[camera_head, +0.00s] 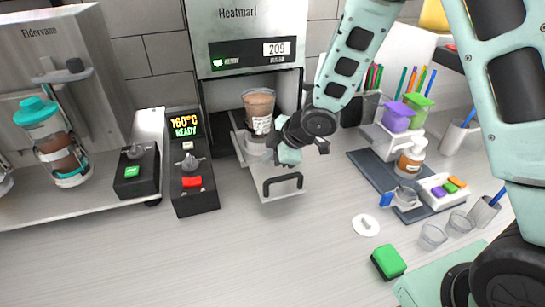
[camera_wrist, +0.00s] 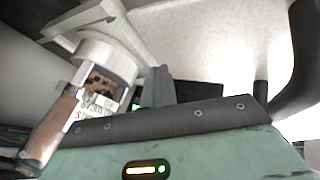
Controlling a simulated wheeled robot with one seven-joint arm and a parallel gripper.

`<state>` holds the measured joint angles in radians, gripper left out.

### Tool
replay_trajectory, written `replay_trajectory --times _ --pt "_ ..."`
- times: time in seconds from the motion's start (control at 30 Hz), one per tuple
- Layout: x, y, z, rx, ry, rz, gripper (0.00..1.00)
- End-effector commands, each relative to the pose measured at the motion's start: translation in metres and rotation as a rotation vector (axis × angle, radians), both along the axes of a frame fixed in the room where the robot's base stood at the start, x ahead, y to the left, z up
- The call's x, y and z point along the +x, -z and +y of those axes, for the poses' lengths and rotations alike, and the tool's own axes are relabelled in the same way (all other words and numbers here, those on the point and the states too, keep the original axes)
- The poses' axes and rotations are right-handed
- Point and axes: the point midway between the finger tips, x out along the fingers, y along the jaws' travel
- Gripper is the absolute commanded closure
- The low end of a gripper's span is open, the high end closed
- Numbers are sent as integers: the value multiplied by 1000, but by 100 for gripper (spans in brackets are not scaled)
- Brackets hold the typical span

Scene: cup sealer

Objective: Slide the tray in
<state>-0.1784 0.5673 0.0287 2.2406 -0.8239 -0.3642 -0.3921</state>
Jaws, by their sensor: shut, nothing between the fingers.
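The sealer's tray (camera_head: 270,172) is slid out of the front of the Heatmarl machine (camera_head: 245,40), with a black bar handle (camera_head: 283,186) on its front panel. A clear cup with brown contents and a white label (camera_head: 259,112) stands upright in the tray's holder; it also shows at the left of the wrist view (camera_wrist: 100,90). My gripper (camera_head: 284,146) is shut and empty, just right of the cup and above the tray, behind the handle. Whether it touches the cup or tray cannot be told. The fingertips are mostly hidden.
A control box (camera_head: 190,180) reading 160°C READY stands left of the tray. A smaller switch box (camera_head: 136,172) is further left. A dark mat (camera_head: 362,165) with containers lies to the right. A white lid (camera_head: 365,225) and a green block (camera_head: 388,262) lie in front. The counter's front left is clear.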

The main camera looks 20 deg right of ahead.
Motion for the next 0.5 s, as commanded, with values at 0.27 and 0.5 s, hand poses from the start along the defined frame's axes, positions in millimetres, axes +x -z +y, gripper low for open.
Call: replay_trajectory --times 0.27,0.5 --pt "65 -8 -1 3 4 -1 100" --pt "110 -8 -1 3 4 1 100"
